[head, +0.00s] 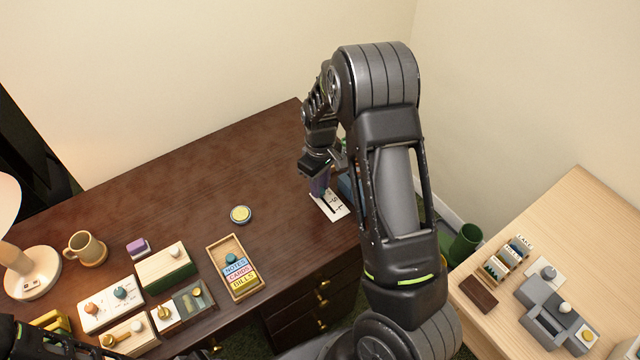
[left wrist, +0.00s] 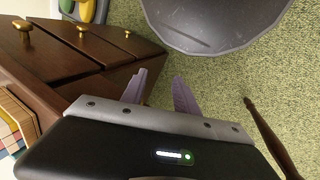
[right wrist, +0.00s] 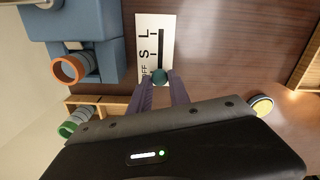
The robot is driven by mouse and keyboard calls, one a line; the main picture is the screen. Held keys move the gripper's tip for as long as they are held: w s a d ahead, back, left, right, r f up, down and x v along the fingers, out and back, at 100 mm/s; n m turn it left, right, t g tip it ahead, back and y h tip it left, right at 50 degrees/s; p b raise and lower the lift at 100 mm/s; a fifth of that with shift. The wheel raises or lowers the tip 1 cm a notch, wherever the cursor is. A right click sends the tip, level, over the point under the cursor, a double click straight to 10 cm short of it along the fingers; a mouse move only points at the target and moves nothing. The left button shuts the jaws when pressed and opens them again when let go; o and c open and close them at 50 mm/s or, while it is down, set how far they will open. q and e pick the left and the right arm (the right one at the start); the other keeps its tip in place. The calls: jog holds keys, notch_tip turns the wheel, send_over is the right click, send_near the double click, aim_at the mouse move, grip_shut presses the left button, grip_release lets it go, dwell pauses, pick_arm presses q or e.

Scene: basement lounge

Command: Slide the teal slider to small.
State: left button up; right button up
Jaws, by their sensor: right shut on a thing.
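The teal slider (right wrist: 160,76) is a round knob on a white plate (right wrist: 146,26) with a dark slot and the labels L, S and OFF. The knob sits at the OFF end of the slot, beside the OFF label. My right gripper (right wrist: 161,82) is shut on the knob, with a purple finger on each side. In the head view the right gripper (head: 319,187) is over the plate (head: 338,212), near the desk's right end, and hides the knob. My left gripper (left wrist: 162,82) is open and empty, above the carpet beside a desk with brass-knobbed drawers.
A blue device with an orange ring (right wrist: 68,69) stands close beside the plate. A round yellow-topped tin (head: 240,214) and a wooden card tray (head: 222,256) lie to the left. Bare desk separates them from the plate. A pale side table (head: 590,215) stands at right.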

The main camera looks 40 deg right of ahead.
grip_shut()
dwell(0.9)
